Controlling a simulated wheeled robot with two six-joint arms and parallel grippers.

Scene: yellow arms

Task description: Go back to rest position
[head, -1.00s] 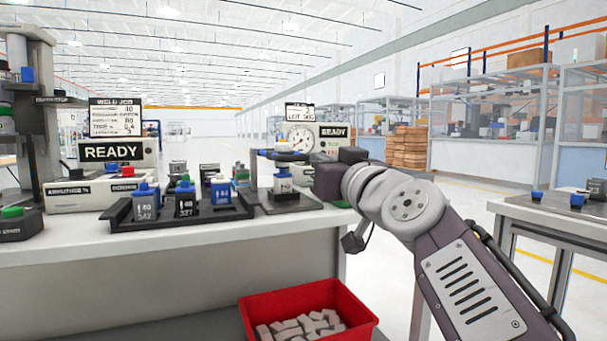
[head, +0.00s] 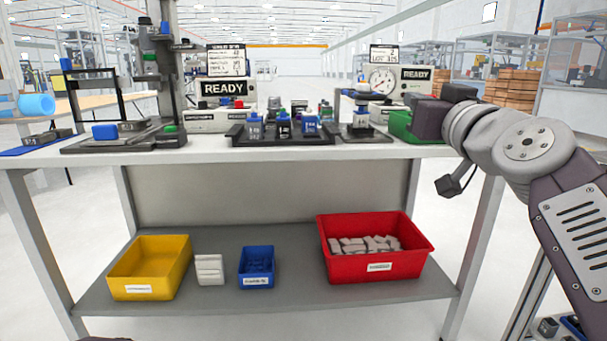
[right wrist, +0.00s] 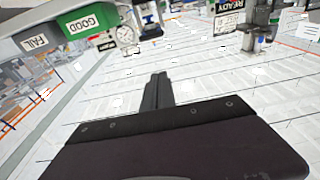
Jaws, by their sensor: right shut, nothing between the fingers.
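My right gripper (right wrist: 157,92) shows in the right wrist view with its dark fingers together and nothing between them. In the head view, my right arm comes in from the right and its dark gripper body (head: 433,118) is at the right end of the workbench (head: 370,151), in front of a green bin (head: 400,126). The fingertips are hard to make out there. I cannot tell whether it touches the bin or bench.
On the bench stand a black tray (head: 240,138) with blue-topped parts, a dial gauge (head: 382,79) and two READY boxes. The lower shelf (head: 300,297) holds a yellow bin (head: 122,277), a blue bin (head: 257,281) and a red bin (head: 400,267). Floor shows around the bench.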

